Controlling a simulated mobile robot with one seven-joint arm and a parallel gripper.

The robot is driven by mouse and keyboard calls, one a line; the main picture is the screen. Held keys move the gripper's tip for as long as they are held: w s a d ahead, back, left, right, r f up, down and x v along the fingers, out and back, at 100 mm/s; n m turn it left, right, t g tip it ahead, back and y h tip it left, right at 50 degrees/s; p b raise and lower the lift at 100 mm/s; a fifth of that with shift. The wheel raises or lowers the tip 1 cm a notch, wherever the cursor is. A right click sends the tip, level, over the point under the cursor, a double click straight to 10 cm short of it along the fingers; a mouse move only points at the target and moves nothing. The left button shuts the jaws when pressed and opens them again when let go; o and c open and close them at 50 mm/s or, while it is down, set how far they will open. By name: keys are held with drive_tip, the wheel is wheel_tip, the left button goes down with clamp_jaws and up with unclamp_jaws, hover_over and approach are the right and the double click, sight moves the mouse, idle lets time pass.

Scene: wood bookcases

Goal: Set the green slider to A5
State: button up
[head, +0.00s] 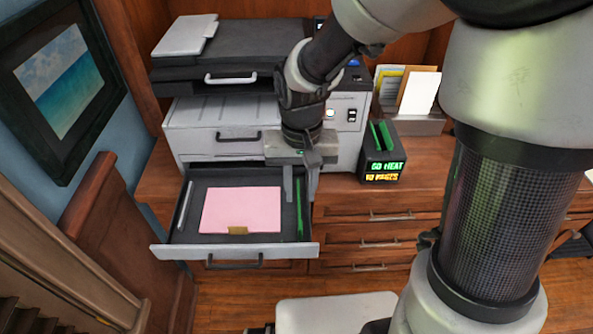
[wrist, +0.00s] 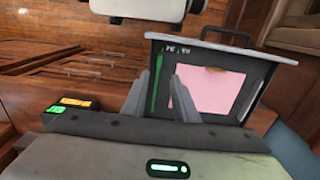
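The green slider (head: 299,212) is a thin upright strip along the right side of the open paper drawer (head: 160,251). My gripper (head: 298,196) points down over the drawer's right side, near the slider. In the wrist view its two fingers (wrist: 166,78) are apart with nothing between them. I cannot tell whether a finger touches the slider.
A grey-white printer (head: 210,111) stands behind the drawer. A dark box with green and yellow text (head: 383,172) stands to the right, with a paper holder (head: 412,122) behind it. A pale strip (head: 185,206) lies along the drawer's left side. Wooden drawers (head: 365,235) lie to the right.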

sight(300, 224)
wheel_tip(300, 224, down, 12)
drive_tip(key=shift+f+b, duration=0.2)
drive_tip(key=shift+b, duration=0.95)
clamp_jaws()
idle(0.6)
